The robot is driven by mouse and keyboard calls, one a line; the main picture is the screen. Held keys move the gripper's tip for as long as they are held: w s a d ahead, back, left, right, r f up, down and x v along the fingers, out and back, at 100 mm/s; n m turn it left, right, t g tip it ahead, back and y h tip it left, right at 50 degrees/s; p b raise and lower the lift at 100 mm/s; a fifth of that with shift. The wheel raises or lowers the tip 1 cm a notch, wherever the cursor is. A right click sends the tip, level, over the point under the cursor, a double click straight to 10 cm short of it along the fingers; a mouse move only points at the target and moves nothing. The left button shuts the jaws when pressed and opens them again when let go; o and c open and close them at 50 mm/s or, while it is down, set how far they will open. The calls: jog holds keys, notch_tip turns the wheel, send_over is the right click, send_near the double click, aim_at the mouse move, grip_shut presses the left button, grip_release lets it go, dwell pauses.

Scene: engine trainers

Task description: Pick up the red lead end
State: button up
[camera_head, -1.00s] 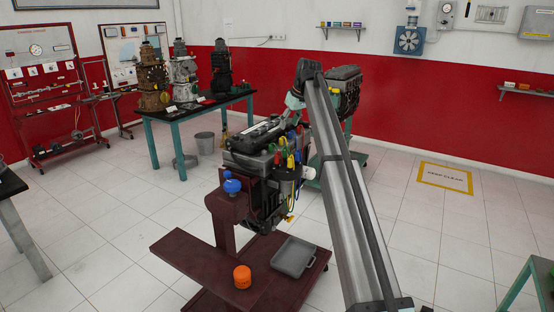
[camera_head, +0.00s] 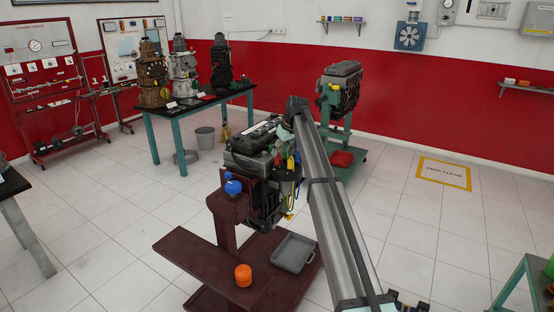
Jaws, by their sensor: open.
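The engine trainer (camera_head: 250,160) stands on a dark red stand in the middle of the camera_head view. Coloured leads bunch at its right side, partly behind my arm. A small bit of red (camera_head: 297,157) shows among them, beside green, blue and yellow pieces. I cannot tell which part of it is the red lead end. My arm reaches up from the bottom right, and its far bend is above the trainer's right side.
An orange pot (camera_head: 243,275) and a grey tray (camera_head: 294,252) sit on the stand's base. A blue knob (camera_head: 233,187) is on its post. Another engine on a green stand (camera_head: 340,90) is behind, with a red item (camera_head: 341,158) low on it.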

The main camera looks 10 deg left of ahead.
aim_at(278, 156)
jog(key=shift+p+x, duration=1.6)
jog(key=shift+x, duration=1)
grip_shut()
